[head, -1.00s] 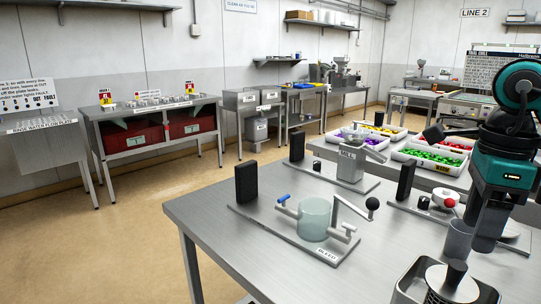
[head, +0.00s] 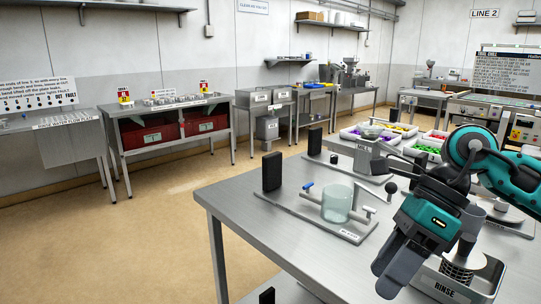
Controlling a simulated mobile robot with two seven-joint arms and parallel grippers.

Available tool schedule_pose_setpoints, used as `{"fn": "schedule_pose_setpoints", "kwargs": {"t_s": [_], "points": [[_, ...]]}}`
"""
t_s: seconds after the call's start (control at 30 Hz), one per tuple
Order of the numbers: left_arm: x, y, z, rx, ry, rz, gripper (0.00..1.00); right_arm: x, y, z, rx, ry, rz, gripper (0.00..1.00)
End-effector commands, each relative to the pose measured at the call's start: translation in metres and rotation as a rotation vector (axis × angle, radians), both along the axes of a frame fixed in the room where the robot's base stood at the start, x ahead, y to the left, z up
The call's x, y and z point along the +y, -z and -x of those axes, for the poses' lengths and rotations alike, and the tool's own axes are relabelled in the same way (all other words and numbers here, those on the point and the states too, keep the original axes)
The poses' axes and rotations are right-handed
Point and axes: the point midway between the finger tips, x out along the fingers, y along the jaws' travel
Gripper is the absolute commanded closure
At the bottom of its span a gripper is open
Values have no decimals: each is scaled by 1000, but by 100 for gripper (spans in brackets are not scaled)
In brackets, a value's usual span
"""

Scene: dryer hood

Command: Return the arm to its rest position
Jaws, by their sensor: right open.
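My right arm, teal and black, comes in from the right edge. Its gripper (head: 393,268) points down and to the left over the near steel table (head: 260,225). The fingers are dark and seen from the side, so the gap between them is hard to see. Nothing shows held in them. The gripper is to the left of the rinse station (head: 445,291) and in front of the fixture with the glass cylinder (head: 337,204). The arm partly hides the rinse station and the things behind it. My left gripper is not in view.
A mill (head: 367,157) stands farther back on the table. White trays of coloured pieces (head: 428,148) lie beyond it. Black upright blocks (head: 271,171) stand on the fixtures. The floor (head: 130,240) to the left is clear.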

Motion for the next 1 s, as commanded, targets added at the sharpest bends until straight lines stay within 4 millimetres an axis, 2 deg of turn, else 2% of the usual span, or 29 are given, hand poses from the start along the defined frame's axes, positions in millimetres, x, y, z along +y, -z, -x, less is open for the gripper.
{"fn": "schedule_pose_setpoints", "kwargs": {"t_s": [0.03,0.1,0.2,0.3,0.43,0.57,0.67,0.73,0.87,0.93,1.0], "points": [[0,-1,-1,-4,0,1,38,25,8,6,50,-4,-105,42],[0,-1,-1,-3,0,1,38,59,11,13,124,17,-268,42],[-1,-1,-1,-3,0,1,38,101,8,20,249,79,-507,42],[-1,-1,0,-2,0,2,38,131,0,21,393,182,-738,42],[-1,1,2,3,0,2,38,151,-9,11,604,371,-1014,42],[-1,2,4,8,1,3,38,150,-4,-12,831,623,-1255,42],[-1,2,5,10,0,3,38,137,16,-32,1013,856,-1411,42],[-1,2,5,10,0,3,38,123,40,-43,1142,1041,-1499,42],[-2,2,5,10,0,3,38,91,104,-51,1378,1424,-1616,42],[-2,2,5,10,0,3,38,73,148,-45,1504,1651,-1649,42],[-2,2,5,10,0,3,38,56,194,-29,1621,1889,-1656,42]]}}
